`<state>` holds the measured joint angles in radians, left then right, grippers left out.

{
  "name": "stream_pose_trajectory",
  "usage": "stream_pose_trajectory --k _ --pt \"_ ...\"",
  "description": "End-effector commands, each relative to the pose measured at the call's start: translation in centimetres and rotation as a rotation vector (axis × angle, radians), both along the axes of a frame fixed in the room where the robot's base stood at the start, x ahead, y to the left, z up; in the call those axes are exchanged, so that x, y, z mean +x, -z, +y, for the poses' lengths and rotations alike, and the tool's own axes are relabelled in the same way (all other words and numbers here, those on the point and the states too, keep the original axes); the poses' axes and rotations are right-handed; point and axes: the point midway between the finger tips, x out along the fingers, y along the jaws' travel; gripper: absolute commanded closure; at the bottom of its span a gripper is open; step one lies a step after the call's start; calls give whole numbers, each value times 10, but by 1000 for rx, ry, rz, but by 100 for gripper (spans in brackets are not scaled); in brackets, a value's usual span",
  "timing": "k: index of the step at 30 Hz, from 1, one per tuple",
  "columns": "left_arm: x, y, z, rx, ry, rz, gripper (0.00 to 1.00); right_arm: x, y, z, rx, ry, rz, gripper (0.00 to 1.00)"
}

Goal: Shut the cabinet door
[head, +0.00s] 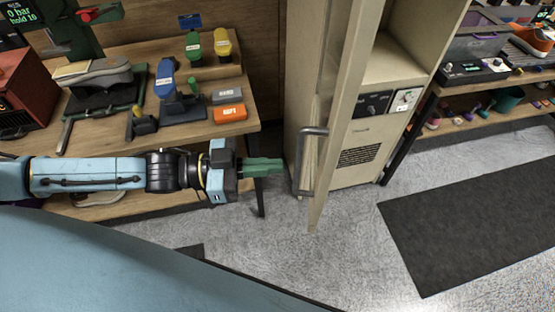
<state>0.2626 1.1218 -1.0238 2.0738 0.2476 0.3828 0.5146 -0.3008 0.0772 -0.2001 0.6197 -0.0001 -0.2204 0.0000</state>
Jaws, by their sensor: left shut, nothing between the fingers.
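The beige cabinet (385,65) stands at the centre of the head view. Its door (340,130) stands open and swings out toward me, seen nearly edge-on, so part of the inside shows. A grey bar handle (306,162) is on the door's left face. My left gripper (282,166), with green fingers, reaches in from the left. It is shut and empty, with its tips just left of the handle. I cannot tell whether they touch it. My right gripper is not in view.
Wooden shelves (480,132) stand right of the cabinet. A dark mat (475,225) lies on the grey floor at right. The floor before the cabinet is clear.

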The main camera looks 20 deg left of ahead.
Motion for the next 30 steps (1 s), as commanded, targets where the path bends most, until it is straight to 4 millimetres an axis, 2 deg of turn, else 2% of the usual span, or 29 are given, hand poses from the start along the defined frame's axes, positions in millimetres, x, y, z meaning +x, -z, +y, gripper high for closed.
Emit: stream_pose_trajectory --k 6,22,26,30 --pt "7 0 -15 1 -1 0 100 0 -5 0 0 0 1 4" --pt "9 0 -22 -2 -5 0 100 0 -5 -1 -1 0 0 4" --pt "10 0 -35 -4 -19 0 100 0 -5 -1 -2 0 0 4" --pt "15 -1 -59 -9 -48 0 100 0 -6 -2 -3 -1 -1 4"
